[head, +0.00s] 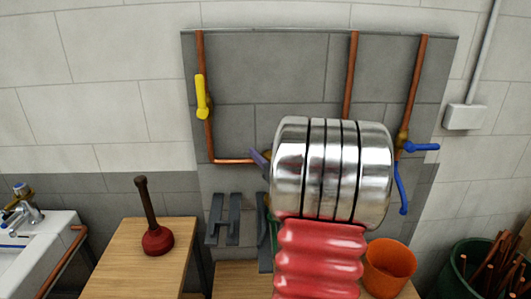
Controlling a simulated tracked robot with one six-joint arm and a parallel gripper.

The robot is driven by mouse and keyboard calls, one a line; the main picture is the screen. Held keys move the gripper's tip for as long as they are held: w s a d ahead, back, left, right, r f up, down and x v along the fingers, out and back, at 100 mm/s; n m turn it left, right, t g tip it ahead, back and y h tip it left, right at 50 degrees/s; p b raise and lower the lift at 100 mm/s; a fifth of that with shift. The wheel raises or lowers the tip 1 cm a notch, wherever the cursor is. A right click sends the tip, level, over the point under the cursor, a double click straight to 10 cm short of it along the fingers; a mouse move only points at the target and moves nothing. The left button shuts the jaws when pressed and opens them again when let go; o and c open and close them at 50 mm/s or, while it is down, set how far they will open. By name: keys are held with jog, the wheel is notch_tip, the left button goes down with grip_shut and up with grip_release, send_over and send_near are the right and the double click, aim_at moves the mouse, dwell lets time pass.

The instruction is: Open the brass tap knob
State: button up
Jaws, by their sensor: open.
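I cannot single out the brass tap knob with certainty. Copper pipes run over a grey tiled panel (290,80). A yellow lever (201,97) points upright on the left pipe (201,50). That pipe bends right toward a purple lever (259,161), partly hidden behind my arm. On the right pipe (417,75), a brass fitting (403,138) carries a blue lever (422,147) pointing right. Another blue lever (402,190) hangs below it. My chrome and red arm fills the centre and covers the panel behind it. My gripper cannot be made out.
A sink (38,240) with a chrome and brass tap (20,206) is at far left. A plunger (157,240) stands on a wooden table (125,265). Dark brackets (234,220) are beside my arm. An orange bucket (389,268) and a green bin (470,270) stand right.

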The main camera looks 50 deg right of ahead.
jog(key=shift+c, duration=0.4)
jog(key=c, duration=1)
jog(key=shift+y, duration=0.3)
jog(key=shift+w+a+n+t+y, duration=0.1)
jog(key=shift+a+n+t+y, duration=0.2)
jog(key=shift+n+y, duration=0.6)
jog(key=shift+w+a+n+t+y, duration=0.1)
jog(key=shift+n+t+y, duration=0.4)
jog(key=shift+y, duration=0.6)
jog(key=o, duration=1.1)
